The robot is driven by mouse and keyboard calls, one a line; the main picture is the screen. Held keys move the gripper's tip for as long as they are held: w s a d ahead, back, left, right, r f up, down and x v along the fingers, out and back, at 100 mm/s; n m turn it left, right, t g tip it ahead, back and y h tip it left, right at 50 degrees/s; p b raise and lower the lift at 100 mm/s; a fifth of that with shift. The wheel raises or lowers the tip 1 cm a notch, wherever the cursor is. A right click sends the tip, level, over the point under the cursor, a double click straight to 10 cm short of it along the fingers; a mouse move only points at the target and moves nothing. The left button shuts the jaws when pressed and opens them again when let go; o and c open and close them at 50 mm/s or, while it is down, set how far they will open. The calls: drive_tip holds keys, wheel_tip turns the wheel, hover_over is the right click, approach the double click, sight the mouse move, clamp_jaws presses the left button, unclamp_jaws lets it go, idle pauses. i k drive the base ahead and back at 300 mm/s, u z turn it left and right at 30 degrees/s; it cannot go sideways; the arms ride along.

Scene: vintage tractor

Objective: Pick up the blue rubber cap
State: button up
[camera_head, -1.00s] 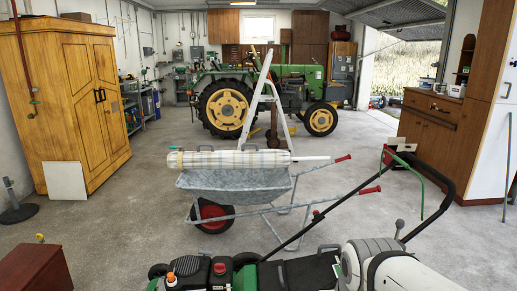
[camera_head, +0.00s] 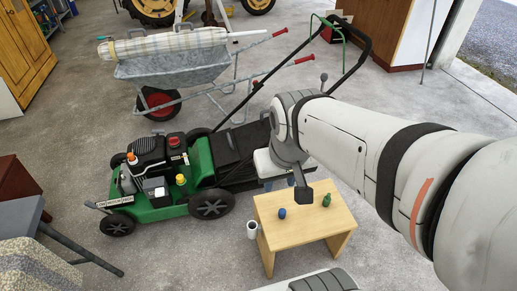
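The blue rubber cap (camera_head: 282,213) is a small dark blue rounded piece on top of a small wooden stool (camera_head: 290,231). A small green object (camera_head: 327,200) stands on the same stool, to the right of the cap. My gripper (camera_head: 303,197) hangs from my pale arm above the back of the stool, apart from the cap and up and to its right in the picture. Its fingers are small and mostly hidden, so I cannot tell whether they are open or shut.
A white mug (camera_head: 252,229) shows at the stool's left edge. A green lawn mower (camera_head: 170,180) stands behind and left, with a wheelbarrow (camera_head: 172,66) beyond it. A grey folding table or stool (camera_head: 22,215) is at the lower left. Grey floor lies open between.

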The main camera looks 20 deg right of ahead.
sight(282, 212)
drive_tip(key=z, duration=0.1)
drive_tip(key=k, duration=0.6)
drive_tip(key=u, duration=1.1)
drive_tip(key=i, duration=2.2)
drive_tip(key=z, duration=2.65)
drive_tip(key=k, duration=0.1)
drive_tip(key=z, duration=0.75)
